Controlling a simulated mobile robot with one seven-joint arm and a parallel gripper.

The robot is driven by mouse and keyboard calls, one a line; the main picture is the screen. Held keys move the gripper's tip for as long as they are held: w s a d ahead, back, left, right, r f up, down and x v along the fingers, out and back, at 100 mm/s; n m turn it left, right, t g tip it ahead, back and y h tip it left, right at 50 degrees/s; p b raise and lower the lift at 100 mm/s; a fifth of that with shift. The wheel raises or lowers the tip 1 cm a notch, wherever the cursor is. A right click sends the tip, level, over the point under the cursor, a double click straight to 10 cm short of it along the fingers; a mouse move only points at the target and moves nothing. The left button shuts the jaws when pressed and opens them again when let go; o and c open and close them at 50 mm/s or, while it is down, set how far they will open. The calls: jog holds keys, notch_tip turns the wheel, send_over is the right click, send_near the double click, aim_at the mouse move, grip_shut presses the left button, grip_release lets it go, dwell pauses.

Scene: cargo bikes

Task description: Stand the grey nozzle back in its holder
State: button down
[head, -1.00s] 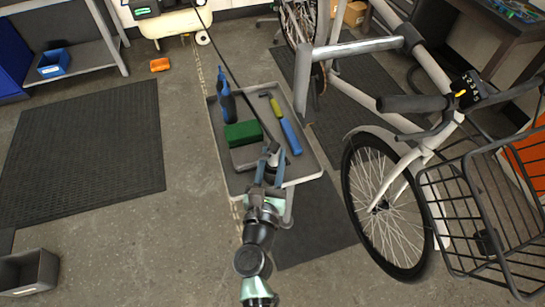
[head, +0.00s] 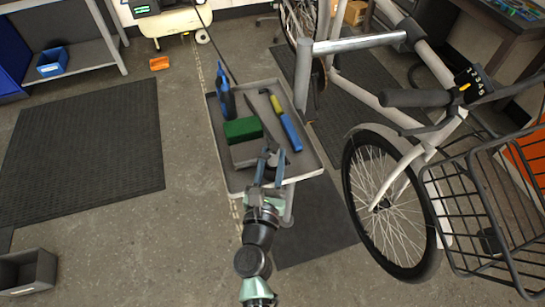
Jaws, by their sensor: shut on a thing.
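My gripper (head: 268,160) is over the near end of the grey tray (head: 303,172), by its front edge. It is shut on a small grey piece (head: 273,157), which seems to be the grey nozzle; its shape is mostly hidden by the fingers. A grey block (head: 246,154) lies just left of and behind the fingers, with a green block (head: 242,130) at its far side. I cannot tell surely which thing is the holder. A blue upright piece (head: 226,100) stands at the tray's far left.
A hammer (head: 287,124) with a blue and yellow handle lies at the tray's right. A dark hose (head: 215,48) runs from the back toward the tray. The bike's front wheel (head: 385,200) and basket (head: 480,215) stand to the right.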

jog(key=c, duration=0.5)
grip_release()
jog(key=shift+o, duration=0.5)
jog(key=shift+s, duration=0.1)
jog(key=s+a, duration=0.1)
jog(key=s, duration=0.8)
jog(key=shift+s+a, duration=0.25)
jog(key=shift+s, duration=0.15)
